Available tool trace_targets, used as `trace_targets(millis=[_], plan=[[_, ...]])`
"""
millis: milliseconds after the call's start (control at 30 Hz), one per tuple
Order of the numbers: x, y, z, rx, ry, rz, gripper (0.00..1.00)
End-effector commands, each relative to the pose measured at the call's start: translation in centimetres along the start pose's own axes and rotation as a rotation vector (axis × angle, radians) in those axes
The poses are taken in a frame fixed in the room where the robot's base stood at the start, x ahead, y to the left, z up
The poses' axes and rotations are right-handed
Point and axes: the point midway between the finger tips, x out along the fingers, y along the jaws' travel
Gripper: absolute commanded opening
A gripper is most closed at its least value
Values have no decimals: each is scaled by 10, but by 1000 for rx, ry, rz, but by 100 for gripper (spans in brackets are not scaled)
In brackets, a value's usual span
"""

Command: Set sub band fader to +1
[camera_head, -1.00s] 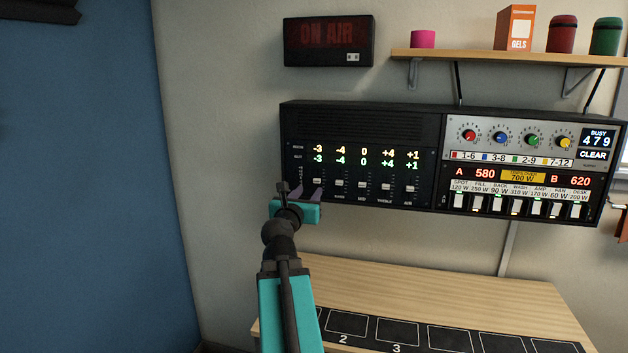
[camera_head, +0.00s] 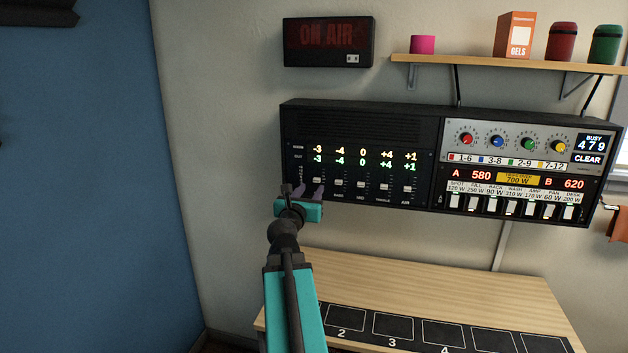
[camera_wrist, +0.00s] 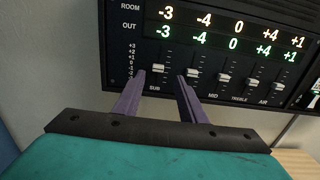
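The sub band fader (camera_wrist: 158,69) is the leftmost fader of the black equaliser panel (camera_head: 350,118). Its light cap also shows in the head view (camera_head: 317,180). The sub column reads -3 in the ROOM row and -3 in the OUT row. My gripper (camera_wrist: 160,76) is open, with its two purple fingers apart. In the wrist view the sub cap appears between the fingertips. I cannot tell whether either finger touches it. A scale from +3 downward (camera_wrist: 131,60) stands left of the sub slot; the left finger covers its lower part.
The bass fader (camera_wrist: 193,73) is close to my right finger. The mid fader (camera_wrist: 223,78), treble fader (camera_wrist: 250,82) and air fader (camera_wrist: 276,86) follow to the right. A wooden desk (camera_head: 420,285) lies below, and a shelf (camera_head: 500,57) hangs above.

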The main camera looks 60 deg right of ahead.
Motion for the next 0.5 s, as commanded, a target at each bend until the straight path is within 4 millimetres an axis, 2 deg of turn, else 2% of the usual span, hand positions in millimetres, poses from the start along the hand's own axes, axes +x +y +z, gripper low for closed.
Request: trace_targets(millis=[500], plan=[[11,1,2,-1,4,6,38]])
